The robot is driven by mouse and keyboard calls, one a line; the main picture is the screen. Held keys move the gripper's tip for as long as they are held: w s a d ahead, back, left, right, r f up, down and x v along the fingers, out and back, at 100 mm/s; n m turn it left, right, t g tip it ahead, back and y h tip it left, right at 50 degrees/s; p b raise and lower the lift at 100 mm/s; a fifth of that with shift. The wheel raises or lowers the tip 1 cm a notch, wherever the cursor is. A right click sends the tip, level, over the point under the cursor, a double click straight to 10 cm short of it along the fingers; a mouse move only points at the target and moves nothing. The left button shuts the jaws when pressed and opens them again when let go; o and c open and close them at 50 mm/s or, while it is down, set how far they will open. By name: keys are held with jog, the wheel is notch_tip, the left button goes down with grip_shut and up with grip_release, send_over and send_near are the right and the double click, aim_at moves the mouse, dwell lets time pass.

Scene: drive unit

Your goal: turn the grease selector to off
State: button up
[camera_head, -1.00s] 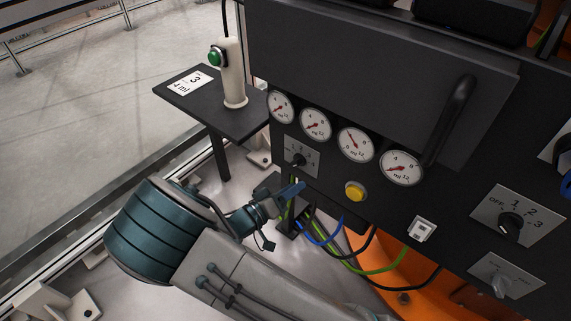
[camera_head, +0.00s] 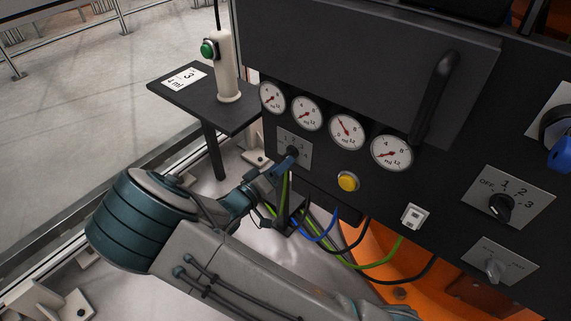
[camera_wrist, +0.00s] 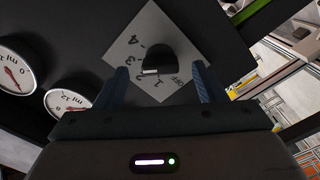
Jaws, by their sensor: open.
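The selector in front of my gripper is a black knob (camera_wrist: 158,60) on a light grey plate (camera_wrist: 178,30), seen turned over in the wrist view. The plate carries several numbers and OFF. A white mark shows on the knob's lower-left edge, on the side of the low numbers; the exact setting is hard to tell. My gripper (camera_wrist: 161,70) is open, with one blue finger on each side of the knob's lower part; contact cannot be told. In the head view my gripper (camera_head: 288,160) reaches this plate (camera_head: 304,150) below the left gauges and partly hides the knob.
Several gauges (camera_head: 347,131) sit above. A yellow button (camera_head: 348,181) and a white socket (camera_head: 414,216) are to the right. Another selector (camera_head: 501,207) with OFF, 1, 2, 3 is at far right. Cables (camera_head: 330,240) hang below the panel. A small black table (camera_head: 205,105) stands left.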

jog(key=x, duration=0.3)
jog(key=shift+w+d+b, duration=0.1)
jog(key=shift+b, duration=0.2)
jog(key=c, duration=1)
